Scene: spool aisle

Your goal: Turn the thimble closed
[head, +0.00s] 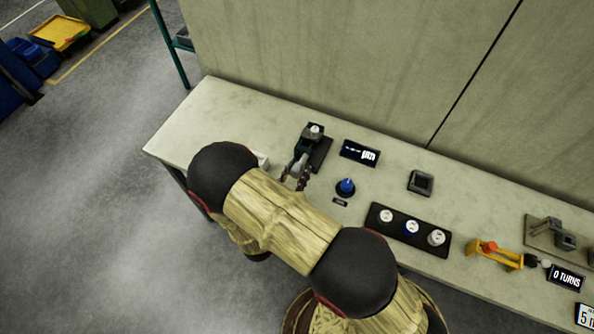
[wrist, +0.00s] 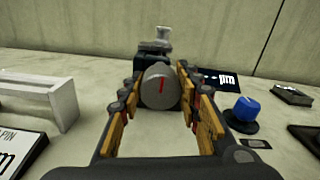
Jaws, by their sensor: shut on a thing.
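The thimble (wrist: 161,86) is a grey round knob with a red mark on its end face, in the middle of the wrist view. It sits at the near end of a dark instrument on a black base (head: 321,153); a pale metal piece (wrist: 161,36) stands upright on top of the instrument. My gripper (wrist: 160,92) is shut on the thimble, with one finger on each side. In the head view my gripper (head: 296,177) reaches the instrument's near end, and the fingers partly hide the thimble there. A black display (head: 360,152) with white characters stands right of the instrument; its reading is not legible.
A blue knob (head: 346,187) stands close to the right of my gripper. A white block (wrist: 58,98) lies to the left. Further right are a black square holder (head: 420,182), a black tray (head: 381,225) with round pieces and a yellow crank (head: 500,256).

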